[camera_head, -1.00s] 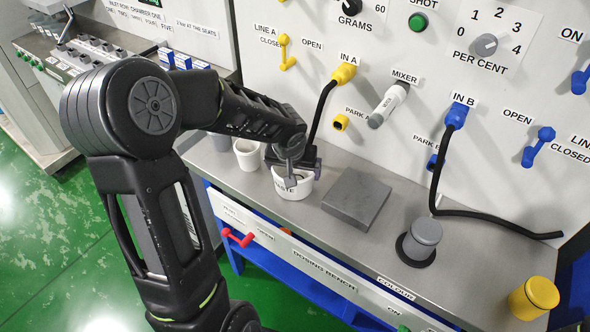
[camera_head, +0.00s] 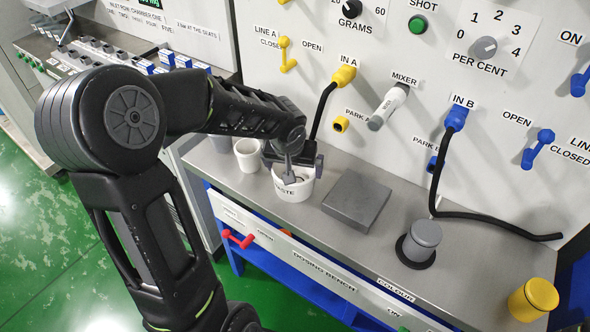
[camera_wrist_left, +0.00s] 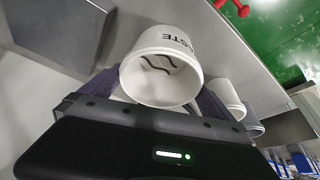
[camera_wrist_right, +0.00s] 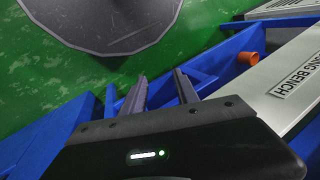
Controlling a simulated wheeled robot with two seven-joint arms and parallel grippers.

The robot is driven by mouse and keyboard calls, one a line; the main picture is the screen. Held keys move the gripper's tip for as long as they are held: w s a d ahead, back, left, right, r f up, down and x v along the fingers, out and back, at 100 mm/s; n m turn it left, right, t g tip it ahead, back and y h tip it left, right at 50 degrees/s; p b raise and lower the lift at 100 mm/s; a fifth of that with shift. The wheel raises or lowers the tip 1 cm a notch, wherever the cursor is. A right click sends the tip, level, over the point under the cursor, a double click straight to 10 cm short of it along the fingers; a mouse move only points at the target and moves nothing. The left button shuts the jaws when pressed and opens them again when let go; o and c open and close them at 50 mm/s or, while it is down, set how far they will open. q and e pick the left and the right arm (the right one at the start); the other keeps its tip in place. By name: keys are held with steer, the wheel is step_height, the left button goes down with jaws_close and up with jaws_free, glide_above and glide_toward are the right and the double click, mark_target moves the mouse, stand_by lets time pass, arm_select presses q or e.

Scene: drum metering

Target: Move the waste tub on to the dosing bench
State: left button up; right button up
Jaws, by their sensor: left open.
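The waste tub (camera_head: 293,187) is a white tub with dark lettering, standing upright on the grey top of the dosing bench (camera_head: 310,222). In the left wrist view the tub (camera_wrist_left: 158,68) shows its open mouth with a dark squiggle inside. My left gripper (camera_head: 292,172) is open at the tub, its fingers on either side of it; whether they touch the wall I cannot tell. My right gripper (camera_wrist_right: 160,88) is outside the head view. Its two fingers stand apart and empty in the right wrist view, below the bench top near the blue frame.
A white cup (camera_head: 248,156) stands just left of the tub. A grey block (camera_head: 357,200) lies to its right. A grey lidded pot (camera_head: 420,240) and a yellow pot (camera_head: 533,298) stand further right. A black hose (camera_head: 440,180) hangs from IN B on to the bench.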

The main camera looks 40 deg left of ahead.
arm_select(q)
steer(key=v, duration=0.9)
steer(key=shift+f, duration=0.1)
